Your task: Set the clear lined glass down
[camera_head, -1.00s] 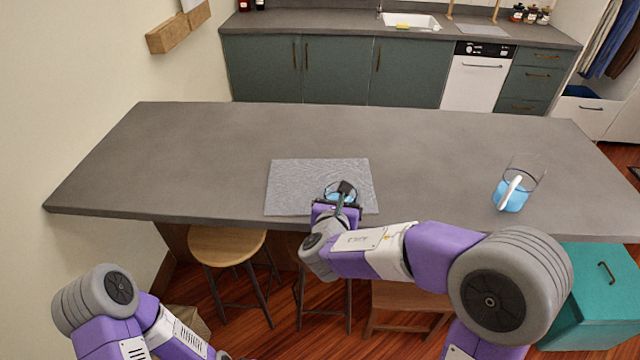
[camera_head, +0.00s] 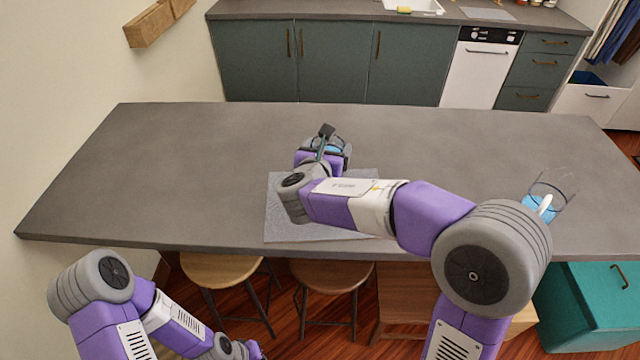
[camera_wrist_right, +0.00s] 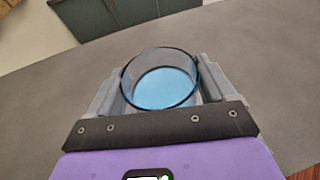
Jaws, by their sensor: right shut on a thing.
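My right gripper (camera_wrist_right: 160,98) is shut on the clear glass (camera_wrist_right: 163,88), which has blue at its bottom, one finger on each side of it. In the head view my right gripper (camera_head: 324,147) and the glass (camera_head: 332,145) are over the grey counter, just beyond the grey mat's far edge. My own wrist hides part of the glass there. I cannot tell whether its base touches the counter. My left arm's end (camera_head: 240,347) is low at the bottom of the head view, and its fingers cannot be made out.
The grey textured mat (camera_head: 285,225) lies at the counter's near edge, partly under my right arm. The counter (camera_head: 180,165) is bare at left and back. Stools (camera_head: 210,268) stand below its near edge.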

